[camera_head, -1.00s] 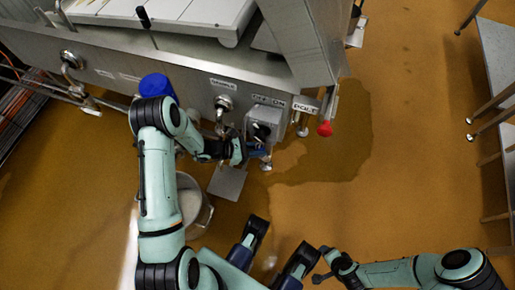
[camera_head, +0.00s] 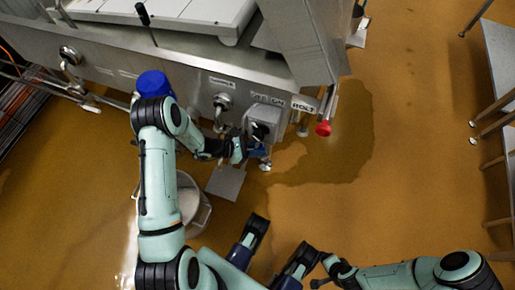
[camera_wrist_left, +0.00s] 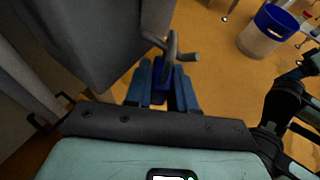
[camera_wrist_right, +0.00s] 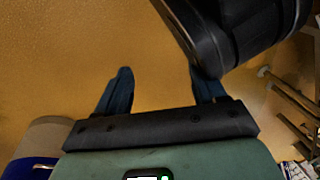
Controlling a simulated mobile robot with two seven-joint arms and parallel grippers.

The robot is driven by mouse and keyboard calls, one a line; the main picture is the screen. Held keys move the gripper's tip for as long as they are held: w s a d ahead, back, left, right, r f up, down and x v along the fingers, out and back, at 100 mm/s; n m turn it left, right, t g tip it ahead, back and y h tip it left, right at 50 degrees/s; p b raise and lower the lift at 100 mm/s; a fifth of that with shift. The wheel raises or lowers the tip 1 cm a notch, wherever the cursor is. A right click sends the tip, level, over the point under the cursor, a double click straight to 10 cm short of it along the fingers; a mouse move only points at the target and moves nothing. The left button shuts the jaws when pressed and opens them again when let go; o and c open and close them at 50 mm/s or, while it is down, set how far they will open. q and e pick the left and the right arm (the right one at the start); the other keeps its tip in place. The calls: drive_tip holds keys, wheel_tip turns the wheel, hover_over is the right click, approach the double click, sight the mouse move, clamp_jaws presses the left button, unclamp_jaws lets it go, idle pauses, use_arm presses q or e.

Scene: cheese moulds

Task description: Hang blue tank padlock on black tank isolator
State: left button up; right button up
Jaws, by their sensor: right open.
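The black tank isolator is a grey box (camera_head: 263,116) with a black rotary handle, on the front of the steel tank; the box also fills the upper left of the left wrist view (camera_wrist_left: 90,40). My left gripper (camera_head: 257,150) is just below and in front of the box. It is shut on the blue padlock (camera_wrist_left: 161,78), whose grey shackle points away from the gripper, close to the box's right side. I cannot tell whether the shackle touches anything. My right gripper (camera_wrist_right: 160,88) is open and empty, low over the floor and away from the tank.
A valve (camera_head: 222,101) sits left of the isolator, and a red knob (camera_head: 323,128) is to its right. A blue-topped pale bucket (camera_wrist_left: 265,30) shows in the left wrist view. A steel table (camera_head: 496,55) stands at the far right. Open floor lies between.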

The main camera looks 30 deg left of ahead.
use_arm(q)
drive_tip(key=o, duration=0.4)
drive_tip(key=shift+w+r, duration=0.2)
drive_tip(key=shift+w, duration=0.15)
drive_tip(key=shift+c, duration=0.2)
drive_tip(key=shift+o, duration=0.4)
drive_tip(key=shift+a+r, duration=0.1)
drive_tip(key=shift+a, duration=0.05)
drive_tip(key=p+v, duration=0.2)
drive_tip(key=v, duration=0.6)
drive_tip(key=shift+s+a+r, duration=0.2)
drive_tip(key=shift+s, duration=0.15)
drive_tip(key=v, duration=0.2)
drive_tip(key=p+v, duration=0.1)
drive_tip(key=v, duration=0.1)
drive_tip(key=shift+s+f, duration=0.1)
drive_tip(key=shift+s, duration=0.35)
use_arm(e)
drive_tip(key=shift+t, duration=0.6)
drive_tip(key=w+r, duration=0.1)
drive_tip(key=r, duration=0.1)
drive_tip(key=w+a+r, duration=0.1)
drive_tip(key=w+r, duration=0.1)
drive_tip(key=shift+w+a+r, duration=0.1)
drive_tip(key=shift+a+r, duration=0.05)
drive_tip(key=shift+r, duration=0.2)
